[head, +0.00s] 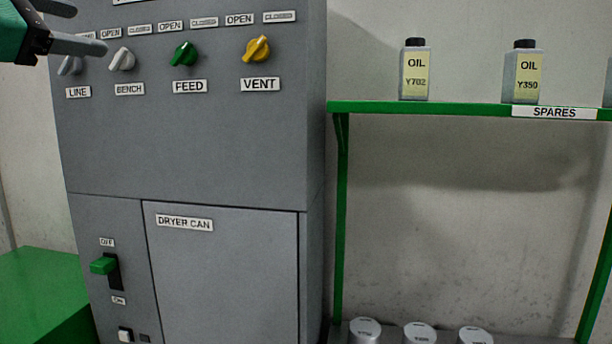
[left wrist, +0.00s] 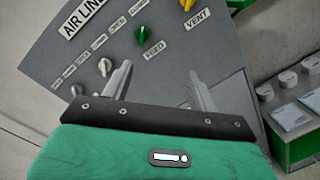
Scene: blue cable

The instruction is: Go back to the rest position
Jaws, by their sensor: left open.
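My left gripper (head: 84,32) is at the upper left of the head view, in front of the grey cabinet's LINE and BENCH knobs. It is open, with nothing between its fingers. In the left wrist view its two fingers (left wrist: 160,92) stand apart, pointing at the cabinet panel. The grey BENCH knob (head: 122,60), green FEED knob (head: 184,54) and yellow VENT knob (head: 258,49) sit in a row on the panel. The grey LINE knob (head: 70,66) is partly covered by my gripper. My right gripper is not in view. No blue cable shows.
The grey cabinet (head: 190,140) has a DRYER CAN door (head: 222,275) and a green lever (head: 104,265). To the right, a green shelf (head: 440,107) holds oil bottles (head: 414,70); several cans (head: 420,333) stand below. A green surface (head: 40,290) is at lower left.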

